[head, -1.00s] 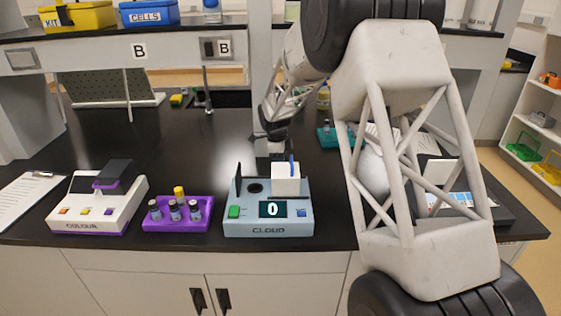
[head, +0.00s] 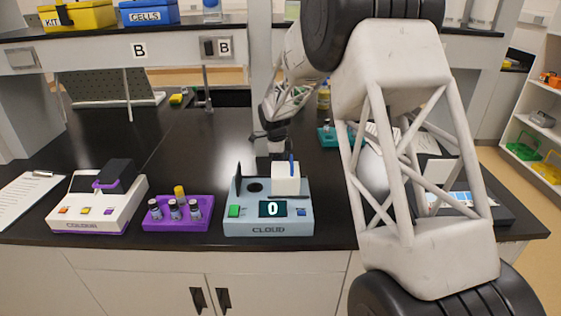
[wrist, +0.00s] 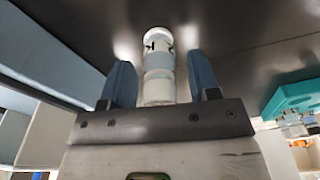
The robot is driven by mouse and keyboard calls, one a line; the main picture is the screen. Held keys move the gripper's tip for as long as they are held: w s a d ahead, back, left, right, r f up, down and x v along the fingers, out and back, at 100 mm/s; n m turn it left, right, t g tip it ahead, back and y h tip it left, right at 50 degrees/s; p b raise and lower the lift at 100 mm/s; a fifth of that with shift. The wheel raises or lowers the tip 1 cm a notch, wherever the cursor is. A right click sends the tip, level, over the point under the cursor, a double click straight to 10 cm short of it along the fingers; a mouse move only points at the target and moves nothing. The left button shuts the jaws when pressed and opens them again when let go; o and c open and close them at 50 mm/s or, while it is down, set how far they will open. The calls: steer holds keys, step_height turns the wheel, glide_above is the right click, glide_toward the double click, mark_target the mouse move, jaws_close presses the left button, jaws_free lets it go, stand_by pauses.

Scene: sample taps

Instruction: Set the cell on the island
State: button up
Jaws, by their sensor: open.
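My gripper (wrist: 163,82) is open in the wrist view, with one blue-grey finger on each side of a pale cylindrical cell (wrist: 159,62). The cell has a grey-blue band and a white round end. Gaps show between it and both fingers. Dark counter surface lies behind it; whether the cell touches that surface cannot be told. In the head view my gripper is small and dark behind the pale blue CLOUD meter (head: 268,229), its fingertips and the cell not clear there. The meter has a white block on top and its display reads 0. The black island top (head: 190,150) spreads around it.
A purple rack (head: 178,225) with several vials and the white COLOUR meter (head: 75,215) stand to the left. A teal tray (wrist: 290,92) lies at the right in the wrist view. Open black counter lies behind the rack. My arm hides much of the right side.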

steer(key=r, duration=0.4)
steer(key=a+r, duration=0.1)
steer(key=r, duration=0.7)
steer(key=shift+w+a, duration=0.1)
steer(key=shift+a, duration=0.1)
stand_by(0.5)
steer(key=s+d+r+n, duration=0.3)
steer(key=s+d+r, duration=0.1)
steer(key=s, duration=0.4)
steer(key=s+d+r+n+t, duration=0.1)
steer(key=s+d+r+n, duration=0.25)
steer(key=s, duration=0.45)
steer(key=s+d+r+n, duration=0.3)
steer(key=s+d+r, duration=0.1)
steer(key=s, duration=0.5)
steer(key=s+d+f+n, duration=0.1)
steer(key=s+d+n, duration=0.1)
steer(key=s, duration=0.8)
steer(key=s+d+f+n+t+y, duration=0.1)
steer(key=s+n, duration=0.4)
steer(key=s, duration=0.5)
steer(key=s+d+f+n, duration=0.3)
steer(key=s+d, duration=0.1)
steer(key=s, duration=0.7)
steer(key=shift+t, duration=0.4)
